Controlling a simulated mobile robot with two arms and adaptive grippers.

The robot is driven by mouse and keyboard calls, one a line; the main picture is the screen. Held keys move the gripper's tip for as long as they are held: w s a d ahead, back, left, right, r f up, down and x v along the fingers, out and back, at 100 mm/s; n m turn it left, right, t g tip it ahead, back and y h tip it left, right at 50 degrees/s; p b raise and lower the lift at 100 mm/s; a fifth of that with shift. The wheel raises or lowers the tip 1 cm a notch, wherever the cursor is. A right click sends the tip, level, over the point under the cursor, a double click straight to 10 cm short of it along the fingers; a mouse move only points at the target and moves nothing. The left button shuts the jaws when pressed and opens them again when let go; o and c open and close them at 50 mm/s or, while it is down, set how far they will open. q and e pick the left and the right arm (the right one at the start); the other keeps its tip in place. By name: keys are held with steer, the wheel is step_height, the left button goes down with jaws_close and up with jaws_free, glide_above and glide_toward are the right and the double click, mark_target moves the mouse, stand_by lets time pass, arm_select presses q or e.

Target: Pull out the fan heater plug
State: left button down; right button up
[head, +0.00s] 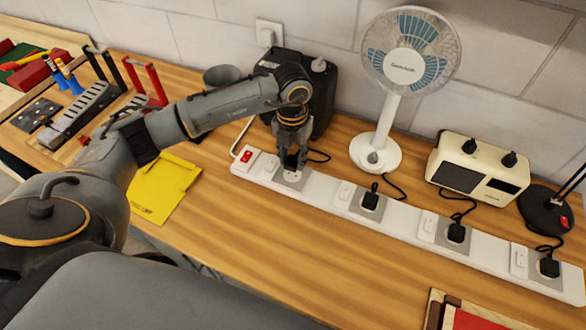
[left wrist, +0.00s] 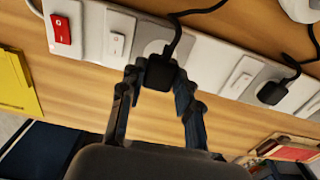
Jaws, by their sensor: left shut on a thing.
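The long white power strip (head: 404,221) lies across the bench. The fan heater is the black box (head: 318,92) behind my left arm, partly hidden by it. My left gripper (head: 292,158) points down over the socket at the strip's left end. It is shut on a black plug (left wrist: 160,73), whose cord runs up in the left wrist view. The left gripper (left wrist: 157,82) has one finger on each side of the plug. The plug appears raised off the socket; the white socket face (left wrist: 155,48) shows beyond it. My right gripper is not in view.
Several other black plugs sit in the strip, one below the white fan (head: 375,156). A cream radio-like box (head: 478,168) and a black lamp base (head: 545,208) stand right. A yellow folder (head: 163,186) lies left.

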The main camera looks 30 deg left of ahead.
arm_select(q)
steer(key=shift+r+p, duration=0.5)
steer(key=shift+r, duration=0.6)
steer(key=shift+d, duration=0.1)
